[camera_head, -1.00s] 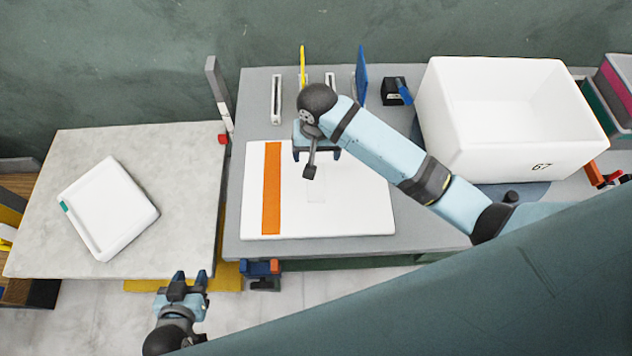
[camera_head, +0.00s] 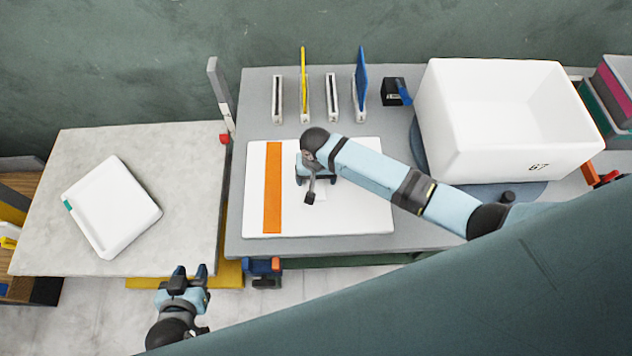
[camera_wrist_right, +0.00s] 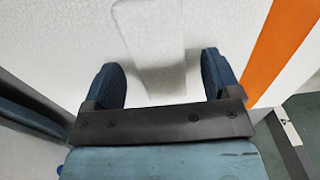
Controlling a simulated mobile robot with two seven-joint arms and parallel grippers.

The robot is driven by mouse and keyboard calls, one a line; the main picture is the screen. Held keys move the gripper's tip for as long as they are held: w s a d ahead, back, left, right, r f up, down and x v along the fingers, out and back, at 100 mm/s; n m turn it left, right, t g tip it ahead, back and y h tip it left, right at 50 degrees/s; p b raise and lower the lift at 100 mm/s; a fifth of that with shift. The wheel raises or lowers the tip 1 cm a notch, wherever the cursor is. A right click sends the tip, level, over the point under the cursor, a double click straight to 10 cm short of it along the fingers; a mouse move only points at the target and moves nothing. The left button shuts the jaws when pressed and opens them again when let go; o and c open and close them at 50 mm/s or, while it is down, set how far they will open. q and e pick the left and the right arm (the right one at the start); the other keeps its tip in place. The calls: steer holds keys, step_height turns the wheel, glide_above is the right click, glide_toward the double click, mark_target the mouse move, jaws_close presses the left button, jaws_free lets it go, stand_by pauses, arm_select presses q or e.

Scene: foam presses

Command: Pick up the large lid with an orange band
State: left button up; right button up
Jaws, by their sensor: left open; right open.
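The large white lid with an orange band (camera_head: 350,215) lies flat on the grey table, its orange band (camera_head: 272,188) near its left side. In the right wrist view the lid (camera_wrist_right: 60,45) fills most of the picture, with the band (camera_wrist_right: 283,45) at the right. A pale raised block, the lid's handle (camera_wrist_right: 152,40), stands out at its middle. My right gripper (camera_head: 317,182) is over the middle of the lid. In the wrist view its open fingers (camera_wrist_right: 163,85) lie either side of the handle's near end; contact cannot be told. My left gripper (camera_head: 188,270) is open and empty, away from the lid.
A white box marked 67 (camera_head: 480,150) stands right of the lid. Upright slotted holders (camera_head: 332,97), one with a blue panel (camera_head: 361,75), stand behind it. A smaller white lid-like piece with a green tab (camera_head: 112,208) lies on the left table (camera_head: 180,160).

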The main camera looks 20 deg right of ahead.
steer(key=shift+f, duration=0.15)
steer(key=c, duration=1)
steer(key=shift+c, duration=0.2)
